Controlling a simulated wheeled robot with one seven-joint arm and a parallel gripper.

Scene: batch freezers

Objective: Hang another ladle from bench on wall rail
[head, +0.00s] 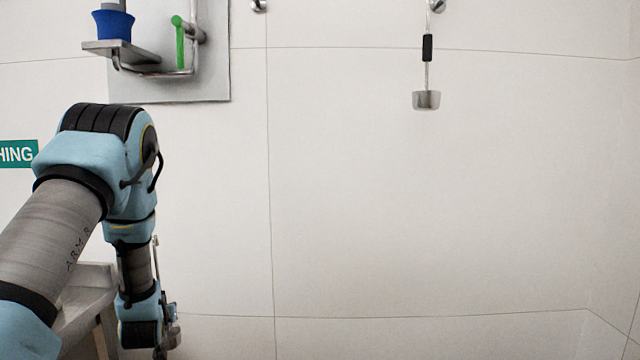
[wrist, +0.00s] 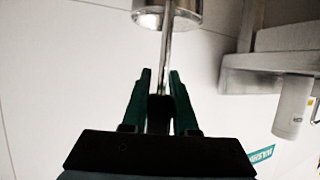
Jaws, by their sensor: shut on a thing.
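My gripper (wrist: 159,78) has its green fingers shut on a metal ladle (wrist: 166,48) in the wrist view. The ladle's shaft runs from between the fingers to a round metal bowl (wrist: 186,12), cut off by the top edge. In the head view my gripper (head: 167,340) hangs low at the left, and the held ladle is hard to make out. Another ladle (head: 427,80), with a black grip and bowl down, hangs on the white wall at right. It hangs from a hook (head: 436,5) at the top edge. A second hook (head: 258,5) at left of it is empty.
A metal wall panel (head: 215,60) at upper left carries a shelf, a blue cup (head: 114,25) and a green-handled lever (head: 179,40). A grey bench (head: 92,290) stands behind my arm at lower left. The wall between my arm and the hanging ladle is clear.

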